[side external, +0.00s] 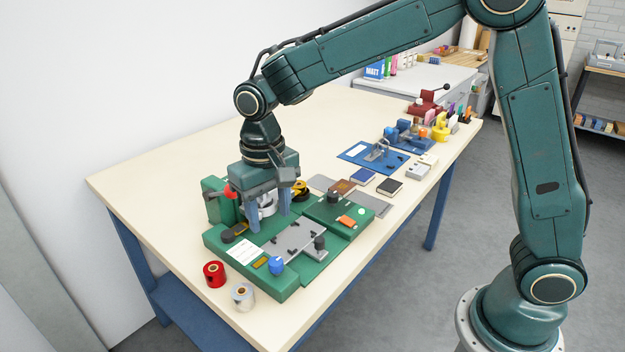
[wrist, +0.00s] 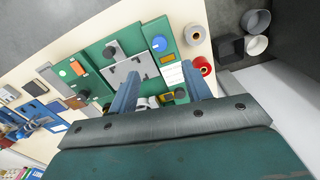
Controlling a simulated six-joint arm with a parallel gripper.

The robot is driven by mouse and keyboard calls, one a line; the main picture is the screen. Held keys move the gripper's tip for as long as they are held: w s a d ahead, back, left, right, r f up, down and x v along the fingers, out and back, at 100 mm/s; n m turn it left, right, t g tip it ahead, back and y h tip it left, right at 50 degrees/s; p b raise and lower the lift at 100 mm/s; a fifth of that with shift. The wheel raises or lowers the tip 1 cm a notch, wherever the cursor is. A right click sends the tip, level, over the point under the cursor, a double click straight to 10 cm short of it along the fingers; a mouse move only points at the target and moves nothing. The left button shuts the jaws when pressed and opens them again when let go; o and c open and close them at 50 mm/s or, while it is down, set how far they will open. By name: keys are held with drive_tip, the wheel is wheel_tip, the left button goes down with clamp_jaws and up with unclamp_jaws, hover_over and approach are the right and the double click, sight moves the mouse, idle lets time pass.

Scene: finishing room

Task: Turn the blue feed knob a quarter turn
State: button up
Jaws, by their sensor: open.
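The blue feed knob (side external: 276,265) stands at the front left corner of the green machine base (side external: 285,285). In the wrist view the blue knob (wrist: 159,43) shows beyond the fingertips, with a yellow plate and a white label beside it. My gripper (side external: 270,221) points down over the rear left part of the machine, behind the knob and apart from it. Its two blue fingers are spread with nothing held between them; they also show in the wrist view (wrist: 160,67). The fingers hide part of the machine's rear.
A red spool (side external: 214,275) and a pale spool (side external: 243,296) stand beside the machine near the knob. Black knobs (side external: 320,242) rise from the base. A red ball (side external: 231,192) sits close to my gripper. A blue mat (side external: 360,158) and several small items lie farther along the table.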

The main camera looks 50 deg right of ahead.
drive_tip(key=shift+r, duration=1.2)
drive_tip(key=s+d+r+t, duration=0.2)
drive_tip(key=s+d+r, duration=0.6)
drive_tip(key=s, duration=0.1)
drive_tip(key=s+d+n+t, duration=0.1)
drive_tip(key=s+d+t, duration=0.2)
drive_tip(key=s, duration=1.1)
drive_tip(key=shift+d+f+n+t, duration=0.3)
drive_tip(key=shift+d+n, duration=0.1)
drive_tip(key=shift+d, duration=0.95)
